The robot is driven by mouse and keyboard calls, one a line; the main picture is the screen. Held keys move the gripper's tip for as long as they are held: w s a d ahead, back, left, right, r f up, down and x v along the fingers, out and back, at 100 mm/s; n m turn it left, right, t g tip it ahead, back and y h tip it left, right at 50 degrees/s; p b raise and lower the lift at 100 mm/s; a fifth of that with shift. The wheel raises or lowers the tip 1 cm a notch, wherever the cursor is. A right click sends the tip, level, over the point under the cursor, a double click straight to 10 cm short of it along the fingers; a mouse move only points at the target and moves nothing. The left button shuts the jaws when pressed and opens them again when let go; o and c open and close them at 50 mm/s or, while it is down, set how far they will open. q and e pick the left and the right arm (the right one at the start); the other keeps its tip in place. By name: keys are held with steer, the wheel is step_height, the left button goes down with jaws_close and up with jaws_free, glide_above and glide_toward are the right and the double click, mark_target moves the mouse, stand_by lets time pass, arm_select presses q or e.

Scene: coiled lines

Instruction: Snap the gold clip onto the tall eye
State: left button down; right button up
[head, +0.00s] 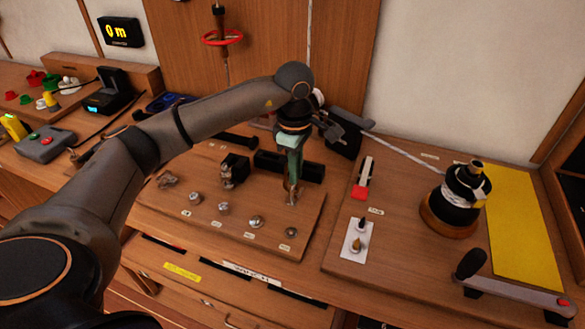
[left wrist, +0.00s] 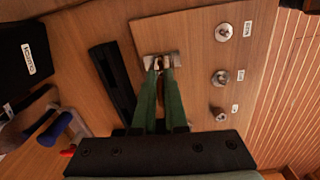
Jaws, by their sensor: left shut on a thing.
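My left gripper (head: 292,188) points down over the wooden board with its green fingers shut on a small metal clip (head: 292,198). In the left wrist view the fingertips (left wrist: 158,68) close around this clip (left wrist: 160,60), which looks silver and brownish; the fingers hide part of it. I take it for the gold clip. Several metal eyes stand along the board's front, among them one at the left (head: 195,198), one in the middle (head: 256,222) and one at the right end (head: 290,232). Their labels are too small to read, so I cannot tell which is the tall eye. My right gripper is out of view.
A black block with a metal fitting (head: 235,170) and a long black holder (head: 290,165) stand on the board (head: 180,222). To the right are a white plate with two pegs (head: 355,240), a black winch drum (head: 460,200) and a crank handle (head: 470,264). A pale rope (head: 405,155) runs to the drum.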

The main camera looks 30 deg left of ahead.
arm_select(q)
steer(key=shift+d, duration=0.35)
steer(key=shift+w+d+r+p, duration=0.1)
steer(key=shift+d+r+p, duration=0.25)
steer(key=shift+d+r, duration=0.1)
stand_by(0.5)
steer(key=shift+a+r, duration=0.15)
steer(key=shift+r, duration=0.05)
steer(key=shift+a+r+p, duration=0.25)
steer(key=shift+r+p, duration=0.25)
steer(key=shift+r, duration=0.1)
stand_by(0.4)
steer(key=c, duration=0.9)
jaws_free()
steer(key=shift+r, duration=0.1)
steer(key=shift+s+r, duration=0.15)
steer(key=shift+r, duration=2.95)
steer(key=shift+s+r, duration=0.15)
steer(key=shift+r, duration=2.9)
